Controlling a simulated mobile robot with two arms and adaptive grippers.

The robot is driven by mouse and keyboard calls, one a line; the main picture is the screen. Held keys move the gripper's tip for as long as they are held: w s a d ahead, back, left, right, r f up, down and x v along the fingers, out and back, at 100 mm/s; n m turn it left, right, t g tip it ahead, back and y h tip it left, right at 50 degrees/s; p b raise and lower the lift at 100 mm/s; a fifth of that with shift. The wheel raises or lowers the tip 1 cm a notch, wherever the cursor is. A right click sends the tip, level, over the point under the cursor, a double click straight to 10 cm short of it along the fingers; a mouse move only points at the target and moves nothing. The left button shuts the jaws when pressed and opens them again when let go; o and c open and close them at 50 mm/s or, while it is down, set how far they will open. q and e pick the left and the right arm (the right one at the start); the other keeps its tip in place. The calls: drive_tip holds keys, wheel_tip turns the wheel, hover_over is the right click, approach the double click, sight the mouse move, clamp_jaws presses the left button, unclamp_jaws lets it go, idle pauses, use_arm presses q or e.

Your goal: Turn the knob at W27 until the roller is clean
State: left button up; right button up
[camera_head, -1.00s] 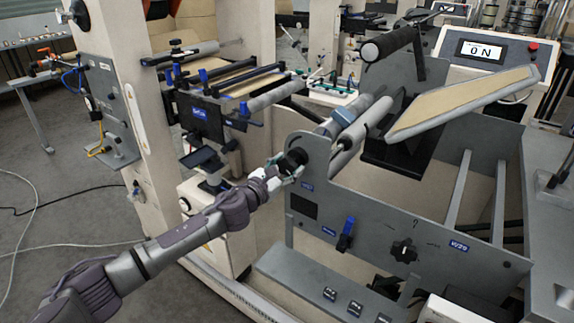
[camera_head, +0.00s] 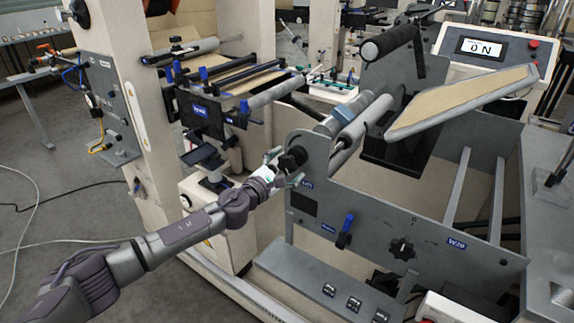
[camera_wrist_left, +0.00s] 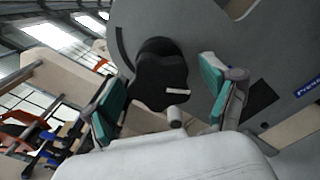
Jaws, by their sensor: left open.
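The black lobed knob (camera_head: 291,160) sits on the upper left corner of the grey side plate, just above a small blue label (camera_head: 307,184). In the left wrist view the knob (camera_wrist_left: 160,78) shows large, with a white mark on it. My left gripper (camera_head: 282,167) is at the knob, its teal-padded fingers open, one on each side. In the wrist view a gap shows between the pads and the knob. The grey roller (camera_head: 358,124) lies behind the plate; I cannot tell its surface state from here. My right gripper is not in view.
A second black knob (camera_head: 402,249) and a blue-handled lever (camera_head: 345,232) are lower on the plate. A tilted tan panel (camera_head: 465,100) stands right of the roller. Open floor lies at left.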

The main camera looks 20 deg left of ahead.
use_arm(q)
drive_tip(key=p+v, duration=0.1)
drive_tip(key=v, duration=0.4)
drive_tip(key=shift+s+a+p, duration=0.15)
drive_tip(key=shift+s+p, duration=0.1)
drive_tip(key=shift+p, duration=0.15)
drive_tip(key=shift+s+a, duration=0.2)
drive_tip(key=shift+s, duration=0.5)
